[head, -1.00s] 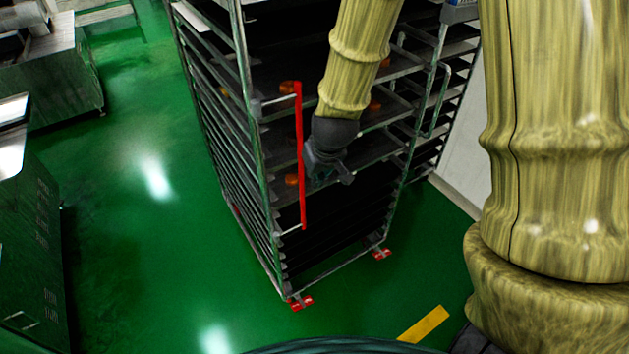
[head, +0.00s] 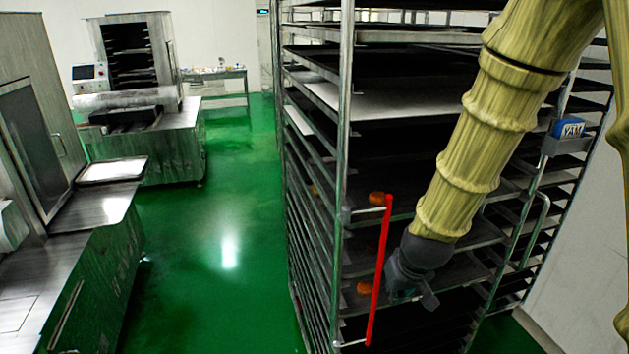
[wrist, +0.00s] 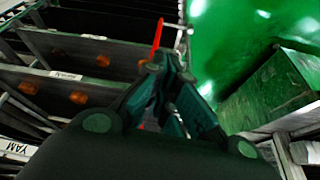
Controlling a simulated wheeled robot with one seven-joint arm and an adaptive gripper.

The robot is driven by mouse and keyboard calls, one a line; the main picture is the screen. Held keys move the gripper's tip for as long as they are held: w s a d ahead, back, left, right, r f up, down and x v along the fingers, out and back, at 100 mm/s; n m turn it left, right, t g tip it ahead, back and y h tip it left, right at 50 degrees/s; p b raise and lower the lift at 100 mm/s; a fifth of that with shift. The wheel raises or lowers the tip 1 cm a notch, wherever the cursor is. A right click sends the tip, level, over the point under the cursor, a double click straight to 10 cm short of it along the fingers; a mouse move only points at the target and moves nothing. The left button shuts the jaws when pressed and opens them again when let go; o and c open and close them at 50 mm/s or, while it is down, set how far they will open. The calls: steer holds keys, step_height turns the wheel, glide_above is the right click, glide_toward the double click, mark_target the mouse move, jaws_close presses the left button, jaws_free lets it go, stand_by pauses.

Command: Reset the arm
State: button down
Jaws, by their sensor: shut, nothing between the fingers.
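My gripper (head: 413,296) is dark grey and hangs at the lower end of my yellow-brown arm, in front of the tray rack (head: 347,130). Its fingers are closed with nothing between them. In the wrist view my gripper (wrist: 158,70) points toward the red handle bar (wrist: 157,38). In the head view that red bar (head: 380,270) stands just left of my gripper, on the rack's front. I cannot tell whether they touch.
Trays in the rack hold orange-brown round pieces (head: 376,198). Steel machines (head: 150,150) and a counter (head: 75,270) stand left. Green floor (head: 220,220) lies open between them and the rack.

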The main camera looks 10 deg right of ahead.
steer(key=s+f+g+b, duration=0.15)
steer(key=s+f, duration=0.45)
steer(key=f, duration=0.7)
steer(key=s+f+g+b, duration=0.1)
steer(key=s+f+b, duration=0.3)
steer(key=f, duration=0.9)
steer(key=s+a+f+g+b, duration=0.2)
steer(key=s+a+f+b, duration=0.1)
steer(key=s+f, duration=1.3)
steer(key=shift+s+a+f, duration=0.35)
steer(key=shift+s+f, duration=0.05)
steer(key=shift+s, duration=0.7)
